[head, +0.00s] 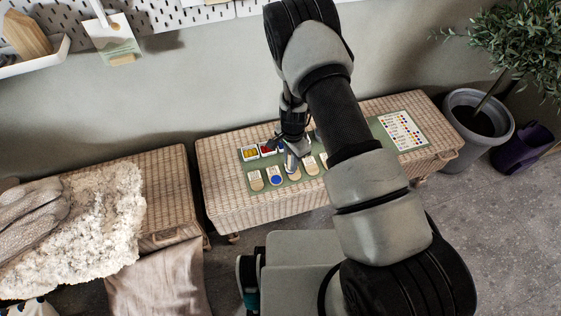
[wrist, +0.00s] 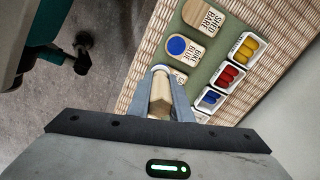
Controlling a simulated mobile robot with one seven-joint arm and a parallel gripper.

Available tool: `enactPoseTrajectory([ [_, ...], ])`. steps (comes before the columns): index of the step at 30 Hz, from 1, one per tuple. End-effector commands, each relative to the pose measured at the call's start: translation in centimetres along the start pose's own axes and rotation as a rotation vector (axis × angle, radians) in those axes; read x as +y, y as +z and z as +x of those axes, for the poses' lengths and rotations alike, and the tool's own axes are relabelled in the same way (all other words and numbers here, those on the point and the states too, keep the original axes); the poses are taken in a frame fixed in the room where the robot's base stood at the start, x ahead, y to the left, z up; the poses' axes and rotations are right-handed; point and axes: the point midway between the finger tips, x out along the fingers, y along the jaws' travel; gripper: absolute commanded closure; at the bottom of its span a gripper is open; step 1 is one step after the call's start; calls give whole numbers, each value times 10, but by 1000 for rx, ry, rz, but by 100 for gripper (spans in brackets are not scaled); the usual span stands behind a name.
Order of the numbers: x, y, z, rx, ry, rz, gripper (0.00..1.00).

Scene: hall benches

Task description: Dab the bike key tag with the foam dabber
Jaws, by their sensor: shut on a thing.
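My gripper (head: 297,152) is shut on the foam dabber, above the row of tags on the bench. In the wrist view my gripper (wrist: 162,98) holds the dabber's pale wooden body (wrist: 158,105), with its tip pointing away toward the tags. The bike key tag (wrist: 194,54) is wooden with a round blue patch at one end; in the head view it (head: 274,171) lies second from the left. The dabber tip appears beside the neighbouring tag (wrist: 179,77), which is partly hidden. I cannot tell whether the tip touches anything.
Another wooden tag (wrist: 205,16) lies beyond the bike tag. Small white trays hold yellow pieces (wrist: 247,50), red pieces (wrist: 228,77) and blue pieces (wrist: 210,98). A green mat (head: 245,168) lies under them on the wicker bench (head: 222,206). A colour chart (head: 403,130) lies at the right.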

Motion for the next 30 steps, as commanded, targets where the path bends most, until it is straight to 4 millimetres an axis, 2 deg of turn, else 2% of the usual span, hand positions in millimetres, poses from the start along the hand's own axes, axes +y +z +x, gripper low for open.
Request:
enactPoseTrajectory([
  [9,27,-42,1,1,-1,4,100],
  [15,41,-62,1,0,0,3,100],
  [30,43,-65,0,0,-1,0,100],
])
